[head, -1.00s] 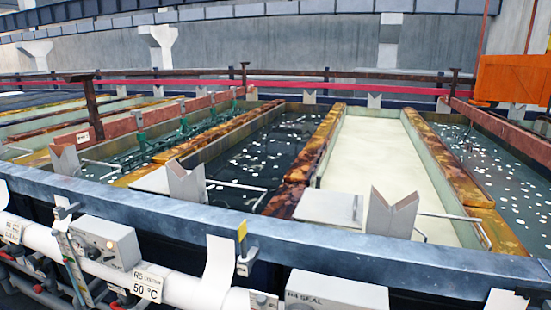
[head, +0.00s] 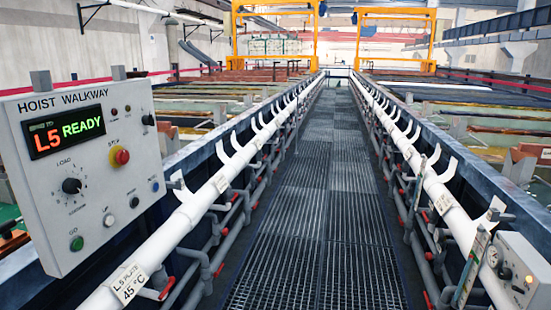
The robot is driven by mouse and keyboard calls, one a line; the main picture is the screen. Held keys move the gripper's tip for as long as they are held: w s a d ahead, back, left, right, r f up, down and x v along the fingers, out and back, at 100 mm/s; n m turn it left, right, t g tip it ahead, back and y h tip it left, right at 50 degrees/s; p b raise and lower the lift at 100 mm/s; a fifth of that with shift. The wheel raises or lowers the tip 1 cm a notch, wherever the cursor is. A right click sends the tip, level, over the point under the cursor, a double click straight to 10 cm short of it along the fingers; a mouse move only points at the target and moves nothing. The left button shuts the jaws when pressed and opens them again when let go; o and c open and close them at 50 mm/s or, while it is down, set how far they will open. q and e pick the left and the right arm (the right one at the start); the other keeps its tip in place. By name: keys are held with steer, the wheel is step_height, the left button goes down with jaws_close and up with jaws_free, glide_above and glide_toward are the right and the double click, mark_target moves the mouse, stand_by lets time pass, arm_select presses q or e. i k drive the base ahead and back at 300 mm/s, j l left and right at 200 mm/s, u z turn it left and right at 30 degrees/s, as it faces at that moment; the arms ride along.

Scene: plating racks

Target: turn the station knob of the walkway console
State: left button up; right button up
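The walkway console (head: 30,180) is a pale grey box at the left, headed HOIST WALKWAY. Its display (head: 66,132) reads L5 in red and READY in green. A large black knob (head: 71,185) with a light pointer sits on the lower left of its face, with small print around it, partly too small to read. A red stop button (head: 120,156) on a yellow ring is to its upper right. A green button (head: 77,244) is below it. Several smaller black controls are on the right side. Neither gripper is in view.
A grated walkway (head: 315,190) runs straight ahead, clear, between white pipes (head: 235,160) with red-handled valves. Tanks lie on both sides. Orange gantry frames (head: 275,15) stand at the far end. A small grey box (head: 515,270) is at the lower right.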

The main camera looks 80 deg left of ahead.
mark_target(70, 185)
steer(key=u, duration=3.7)
